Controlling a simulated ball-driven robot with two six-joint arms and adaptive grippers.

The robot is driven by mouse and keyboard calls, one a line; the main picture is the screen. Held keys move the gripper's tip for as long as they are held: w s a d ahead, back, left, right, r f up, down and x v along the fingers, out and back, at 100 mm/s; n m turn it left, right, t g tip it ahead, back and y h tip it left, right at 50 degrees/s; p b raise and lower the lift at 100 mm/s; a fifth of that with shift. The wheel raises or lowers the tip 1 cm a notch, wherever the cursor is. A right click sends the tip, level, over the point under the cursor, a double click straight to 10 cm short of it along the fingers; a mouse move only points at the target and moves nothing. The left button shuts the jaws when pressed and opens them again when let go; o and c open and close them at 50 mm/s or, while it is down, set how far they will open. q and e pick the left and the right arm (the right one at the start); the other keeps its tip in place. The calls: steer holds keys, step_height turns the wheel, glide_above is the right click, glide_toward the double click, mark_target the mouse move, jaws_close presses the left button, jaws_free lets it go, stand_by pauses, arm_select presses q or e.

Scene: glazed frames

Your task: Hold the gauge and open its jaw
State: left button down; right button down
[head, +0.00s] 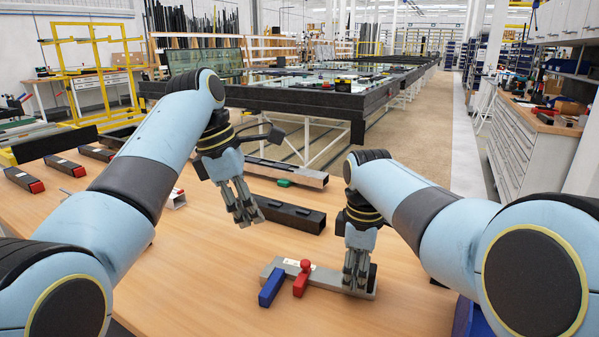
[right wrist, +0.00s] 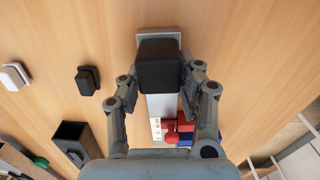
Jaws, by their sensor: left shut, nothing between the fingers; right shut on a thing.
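The gauge (head: 328,281) is a flat grey bar lying on the wooden table, with a blue jaw (head: 271,287) at its left end and a red jaw (head: 301,281) with a red knob beside it. A small gap shows between the two jaws. My right gripper (head: 356,277) is shut on the gauge's black grip, at the bar's right end; the black grip (right wrist: 161,64) sits between its fingers in the right wrist view. My left gripper (head: 246,218) is shut and empty above the table, up and left of the jaws.
A black profile (head: 290,215) lies behind the left gripper, and a grey profile with a green piece (head: 284,183) lies beyond it. Several dark red-ended bars (head: 24,180) lie at the far left. The table left of the gauge is clear.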

steer(key=c, duration=0.8)
jaws_free()
steer(key=shift+f, duration=0.1)
steer(key=shift+c, duration=0.2)
